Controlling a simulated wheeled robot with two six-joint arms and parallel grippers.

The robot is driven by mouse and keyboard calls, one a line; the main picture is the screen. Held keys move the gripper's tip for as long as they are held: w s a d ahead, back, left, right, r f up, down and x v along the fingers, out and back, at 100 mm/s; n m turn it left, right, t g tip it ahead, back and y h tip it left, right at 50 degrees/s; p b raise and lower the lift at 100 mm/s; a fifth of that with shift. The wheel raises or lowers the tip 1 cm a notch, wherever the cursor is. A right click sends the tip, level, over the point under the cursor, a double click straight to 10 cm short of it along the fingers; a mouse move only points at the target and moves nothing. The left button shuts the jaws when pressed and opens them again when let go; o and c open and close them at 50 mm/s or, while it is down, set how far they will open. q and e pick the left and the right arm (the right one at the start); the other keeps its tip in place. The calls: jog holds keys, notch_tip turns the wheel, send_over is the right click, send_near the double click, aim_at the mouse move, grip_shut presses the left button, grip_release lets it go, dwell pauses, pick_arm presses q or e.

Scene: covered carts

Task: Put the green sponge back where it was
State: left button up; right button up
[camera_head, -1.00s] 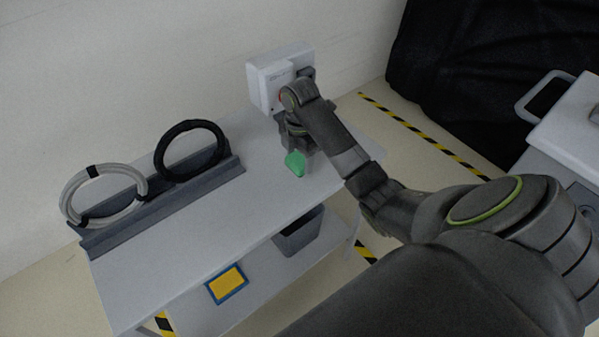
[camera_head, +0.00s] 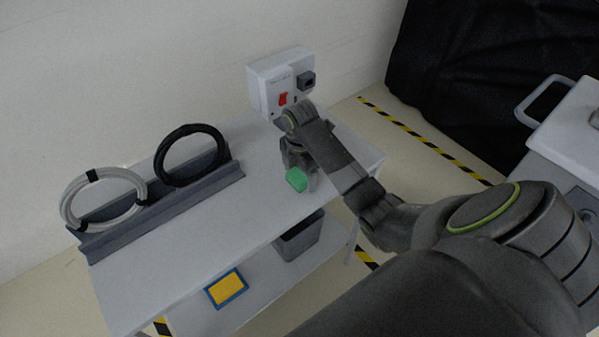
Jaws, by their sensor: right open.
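The green sponge (camera_head: 297,179) is at the front right part of the cart's white top (camera_head: 205,225), near its front edge. My right gripper (camera_head: 300,179) points down right at the sponge, with its jaws open. The gripper body hides part of the sponge's far side. I cannot tell whether the fingers touch it or whether it rests fully on the top. My left gripper is not in view.
A white box with a red switch (camera_head: 283,99) stands at the back right. A grey rack (camera_head: 160,205) holds a grey coil (camera_head: 75,217) and a black coil (camera_head: 160,163). Below are a dark bin (camera_head: 298,240) and a blue-edged yellow pad (camera_head: 228,288). The cart top's front middle is clear.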

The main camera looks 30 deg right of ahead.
aim_at(300, 174)
notch_tip(300, 174, up, 5)
jog(key=shift+w+r, duration=0.1)
jog(key=shift+r, duration=0.1)
notch_tip(300, 174, up, 7)
jog(key=p, duration=0.7)
jog(key=shift+f, duration=0.15)
